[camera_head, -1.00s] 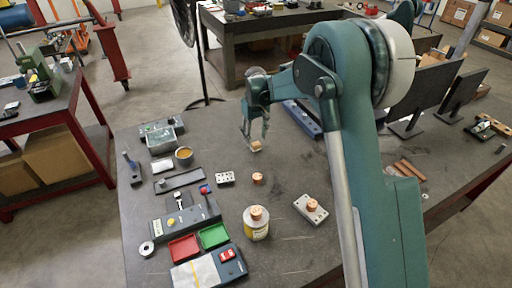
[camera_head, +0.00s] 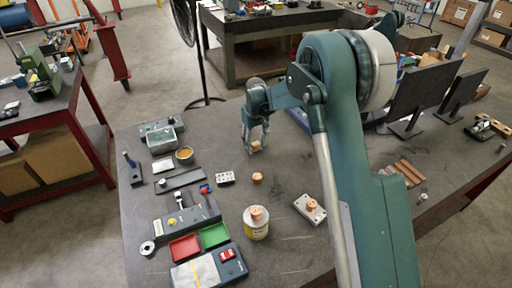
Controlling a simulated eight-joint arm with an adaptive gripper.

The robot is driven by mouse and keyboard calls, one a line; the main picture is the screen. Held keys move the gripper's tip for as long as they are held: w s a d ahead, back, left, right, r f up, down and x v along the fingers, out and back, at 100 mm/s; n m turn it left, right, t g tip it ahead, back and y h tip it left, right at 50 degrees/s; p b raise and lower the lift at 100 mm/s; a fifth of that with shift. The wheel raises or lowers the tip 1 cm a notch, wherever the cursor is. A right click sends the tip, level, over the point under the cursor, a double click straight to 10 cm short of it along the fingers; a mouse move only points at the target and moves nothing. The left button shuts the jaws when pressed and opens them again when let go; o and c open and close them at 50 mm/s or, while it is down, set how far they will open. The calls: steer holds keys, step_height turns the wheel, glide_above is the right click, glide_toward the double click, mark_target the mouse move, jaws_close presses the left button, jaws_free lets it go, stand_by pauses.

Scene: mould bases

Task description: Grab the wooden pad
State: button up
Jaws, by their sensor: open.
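A small tan wooden pad (camera_head: 256,146) lies on the dark workbench (camera_head: 290,172), toward the back and middle. My gripper (camera_head: 256,143) points down over it, open, with a finger on each side of the pad. Whether the fingers touch the pad is too small to tell. The top of the pad is partly covered by my gripper.
A copper-coloured cylinder (camera_head: 257,178) and a white hole plate (camera_head: 225,178) stand in front of the pad. Nearer are a can (camera_head: 255,229), a plate with a copper piece (camera_head: 309,208), and red (camera_head: 185,247) and green (camera_head: 214,236) trays. Monitors (camera_head: 423,93) stand right.

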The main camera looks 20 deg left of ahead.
mark_target(256, 143)
steer(key=shift+c, duration=0.7)
steer(key=c, duration=0.8)
steer(key=shift+c, duration=0.2)
steer(key=shift+r, duration=0.1)
steer(key=shift+r+b, duration=0.3)
steer(key=shift+r, duration=4.65)
